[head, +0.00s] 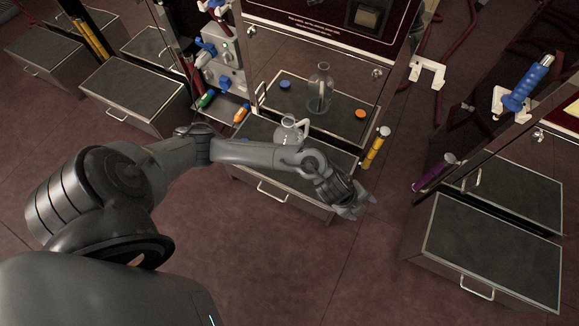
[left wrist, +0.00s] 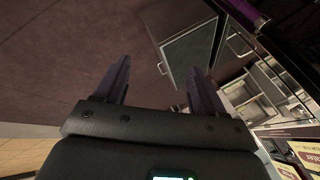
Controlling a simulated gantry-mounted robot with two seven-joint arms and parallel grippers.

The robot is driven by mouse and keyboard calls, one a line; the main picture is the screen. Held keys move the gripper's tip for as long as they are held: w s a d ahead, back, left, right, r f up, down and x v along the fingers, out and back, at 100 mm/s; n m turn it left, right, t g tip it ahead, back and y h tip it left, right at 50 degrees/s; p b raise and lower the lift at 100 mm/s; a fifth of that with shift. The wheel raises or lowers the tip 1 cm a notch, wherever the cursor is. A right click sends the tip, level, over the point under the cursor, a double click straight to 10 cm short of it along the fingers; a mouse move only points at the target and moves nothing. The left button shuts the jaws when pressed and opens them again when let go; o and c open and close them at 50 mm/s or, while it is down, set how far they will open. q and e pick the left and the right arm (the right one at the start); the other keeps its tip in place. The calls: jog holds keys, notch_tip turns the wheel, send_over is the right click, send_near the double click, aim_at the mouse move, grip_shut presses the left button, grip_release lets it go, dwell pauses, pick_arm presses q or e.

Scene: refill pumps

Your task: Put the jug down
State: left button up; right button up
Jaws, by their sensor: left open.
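A clear glass jug (head: 290,132) with a pale handle stands upright on the grey top of the middle drawer unit (head: 325,152). My left arm passes in front of that unit and hides part of its top and front. My left gripper (head: 353,205) is to the lower right of the jug, near the unit's front right corner, apart from the jug. In the left wrist view the gripper (left wrist: 160,82) shows two fingers spread, with nothing between them. The jug is not clear in that view. My right gripper is not in view.
A larger glass vessel (head: 320,88) appears at the glossy panel behind the jug, with an orange disc (head: 360,113) and a blue disc (head: 285,84). A yellow tube (head: 374,150) stands right of the unit. Another drawer unit (head: 485,245) is at right. Floor between is clear.

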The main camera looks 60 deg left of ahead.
pick_arm(q)
jog(key=s+d+r+n+t+y, duration=0.1)
jog(key=s+d+r+n, duration=0.25)
jog(key=s+n, duration=0.35)
jog(key=s+a+r+n+g+y, duration=0.1)
jog(key=s+a+n+g+y, duration=0.1)
jog(key=s+a+n, duration=0.6)
jog(key=s+a+g, duration=0.1)
jog(key=s+a, duration=0.2)
jog(key=s, duration=0.2)
jog(key=shift+r+n, duration=0.3)
